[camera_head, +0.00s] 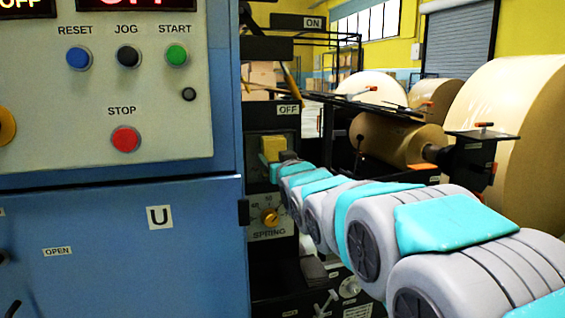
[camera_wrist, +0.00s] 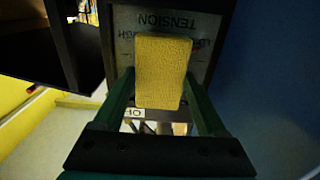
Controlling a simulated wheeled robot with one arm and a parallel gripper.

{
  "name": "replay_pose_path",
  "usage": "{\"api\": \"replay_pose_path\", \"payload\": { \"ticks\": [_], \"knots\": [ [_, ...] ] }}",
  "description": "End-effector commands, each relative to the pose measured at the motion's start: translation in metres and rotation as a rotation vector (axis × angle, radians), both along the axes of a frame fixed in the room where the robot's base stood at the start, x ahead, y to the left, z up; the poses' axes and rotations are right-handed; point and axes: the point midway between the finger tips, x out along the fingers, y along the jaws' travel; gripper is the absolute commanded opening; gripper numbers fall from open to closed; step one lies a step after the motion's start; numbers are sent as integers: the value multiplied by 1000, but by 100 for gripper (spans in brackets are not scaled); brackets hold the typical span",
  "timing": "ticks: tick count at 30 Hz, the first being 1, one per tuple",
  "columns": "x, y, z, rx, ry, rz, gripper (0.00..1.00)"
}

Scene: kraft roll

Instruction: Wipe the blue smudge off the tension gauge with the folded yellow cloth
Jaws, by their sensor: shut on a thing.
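The folded yellow cloth (camera_wrist: 162,72) is a small block between the two green fingers of my gripper (camera_wrist: 160,88), which is shut on it. In the head view, the cloth (camera_head: 271,146) shows at the far end of my arm, in front of the tension gauge (camera_head: 254,150). In the wrist view, the gauge (camera_wrist: 168,20) has a pale face with upside-down TENSION lettering, and the cloth covers its middle. I cannot tell whether the cloth touches the face. No blue smudge shows; the cloth, gripper and arm hide much of the gauge.
A SPRING dial (camera_head: 270,217) with a yellow knob sits below the gauge. A blue control cabinet (camera_head: 120,230) with RESET, JOG, START and STOP buttons stands close on the left. Large kraft rolls (camera_head: 515,120) and a smaller roll (camera_head: 398,140) stand on the right behind my arm.

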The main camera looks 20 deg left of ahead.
Motion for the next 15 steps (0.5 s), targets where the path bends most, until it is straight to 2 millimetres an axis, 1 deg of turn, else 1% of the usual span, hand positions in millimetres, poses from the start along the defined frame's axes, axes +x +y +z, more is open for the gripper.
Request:
{"api": "replay_pose_path", "payload": {
  "ticks": [15],
  "knots": [
    [-20,30,-1,-2,-5,4,29]
  ]
}}
